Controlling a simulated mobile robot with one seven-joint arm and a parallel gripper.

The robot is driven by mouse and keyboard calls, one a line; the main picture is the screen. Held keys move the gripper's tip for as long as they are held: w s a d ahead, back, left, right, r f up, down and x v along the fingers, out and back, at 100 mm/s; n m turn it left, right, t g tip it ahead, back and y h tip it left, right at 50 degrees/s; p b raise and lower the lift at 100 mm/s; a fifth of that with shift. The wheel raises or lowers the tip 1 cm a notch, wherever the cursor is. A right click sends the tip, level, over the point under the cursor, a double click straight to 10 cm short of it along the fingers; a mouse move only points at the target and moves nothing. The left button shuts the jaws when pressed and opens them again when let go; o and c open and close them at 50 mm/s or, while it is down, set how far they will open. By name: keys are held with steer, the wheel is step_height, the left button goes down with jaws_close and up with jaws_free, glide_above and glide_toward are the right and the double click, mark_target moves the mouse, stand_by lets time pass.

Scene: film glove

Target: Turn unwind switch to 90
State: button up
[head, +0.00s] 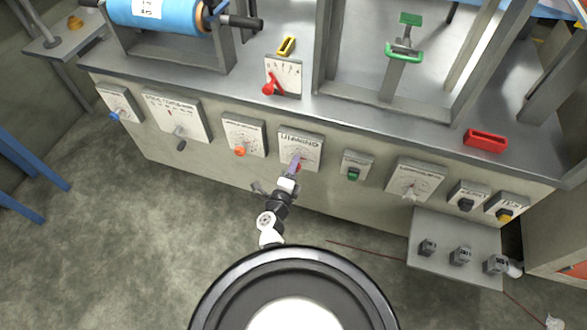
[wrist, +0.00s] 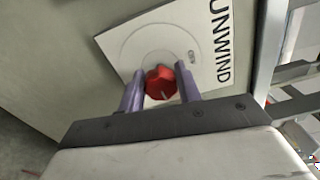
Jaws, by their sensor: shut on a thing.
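The unwind switch is a red knob (wrist: 161,84) on a white dial plate (wrist: 205,40) marked "UNWIND", seen close in the wrist view. In the head view its plate (head: 300,143) is on the machine's front panel, with the knob largely hidden by my gripper. My gripper (head: 294,167) reaches the knob from the front. In the wrist view the two purple fingers of my gripper (wrist: 159,86) stand on either side of the red knob, shut on it. The knob's exact angle on the scale is not readable.
An orange-knob plate (head: 244,135) is to the left and a green switch (head: 355,165) to the right. A red lever plate (head: 284,77) stands above. A shelf with several grey pedals (head: 460,240) juts out lower right.

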steer(key=shift+r+m, duration=0.15)
steer(key=shift+m, duration=0.45)
steer(key=o, duration=1)
steer(key=shift+c, duration=0.2)
